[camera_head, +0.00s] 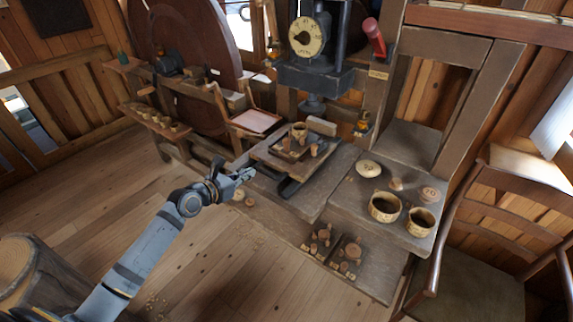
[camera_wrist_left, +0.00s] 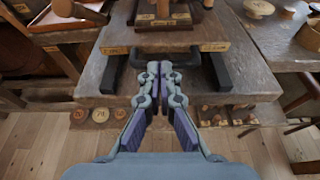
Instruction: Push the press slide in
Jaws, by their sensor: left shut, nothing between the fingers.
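The press slide (camera_head: 268,158) is a flat wooden board on dark rails under the press (camera_head: 314,78). It carries a tray with a turned cup (camera_head: 299,131) and small wooden pieces. In the left wrist view the slide's labelled front edge (camera_wrist_left: 202,47) lies just beyond my fingertips. My left gripper (camera_head: 246,173) is shut and empty, in front of the slide's near edge. In the left wrist view the gripper (camera_wrist_left: 160,68) points at the middle of that edge, between the two dark rails. I cannot tell whether the tips touch it. My right gripper is not in view.
A side bench at right holds two bowls (camera_head: 385,207), a pale lid (camera_head: 368,168) and small discs. Trays of small wooden pieces (camera_head: 346,254) sit lower in front. A chair (camera_head: 480,220) stands at far right.

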